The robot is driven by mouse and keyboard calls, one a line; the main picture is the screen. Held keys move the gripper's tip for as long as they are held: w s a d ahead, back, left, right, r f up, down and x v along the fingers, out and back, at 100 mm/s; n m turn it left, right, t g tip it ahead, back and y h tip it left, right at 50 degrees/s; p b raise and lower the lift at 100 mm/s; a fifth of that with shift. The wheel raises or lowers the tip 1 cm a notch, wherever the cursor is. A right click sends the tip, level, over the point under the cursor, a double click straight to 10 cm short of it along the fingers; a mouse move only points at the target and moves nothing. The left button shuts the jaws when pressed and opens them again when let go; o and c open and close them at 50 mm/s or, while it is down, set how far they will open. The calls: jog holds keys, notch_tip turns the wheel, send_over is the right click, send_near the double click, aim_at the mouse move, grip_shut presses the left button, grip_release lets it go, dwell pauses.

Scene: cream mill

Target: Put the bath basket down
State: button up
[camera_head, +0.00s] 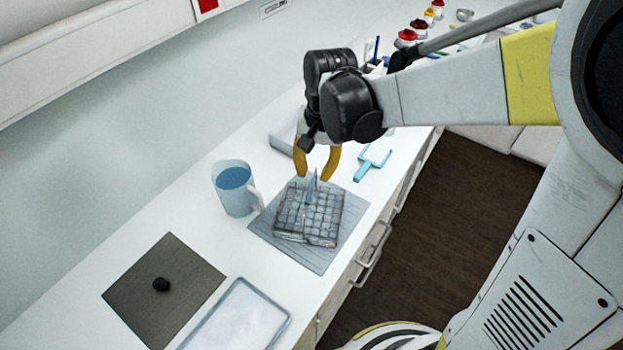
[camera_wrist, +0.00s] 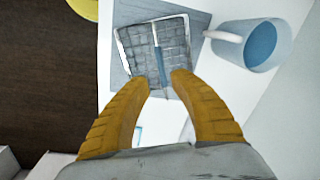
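My gripper (camera_head: 316,178) has two yellow fingers and hangs above the basket beside the handle's top. In the wrist view the fingertips (camera_wrist: 161,78) are apart, with clear space between them and nothing pinched.
A blue-filled jug (camera_head: 233,188) stands left of the basket. A light-blue forked tool (camera_head: 372,163) lies to the right. Red-capped jars (camera_head: 405,38) stand at the back.

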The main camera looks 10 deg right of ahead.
jog(key=s+d+r+n+t+h, duration=0.1)
jog(key=s+d+r+n+t, duration=0.3)
jog(key=s+d+r, duration=0.5)
jog(key=s+t, duration=0.2)
jog(key=shift+s+r+t, duration=0.25)
jog(key=shift+r+t, duration=0.05)
jog(key=shift+t, duration=0.1)
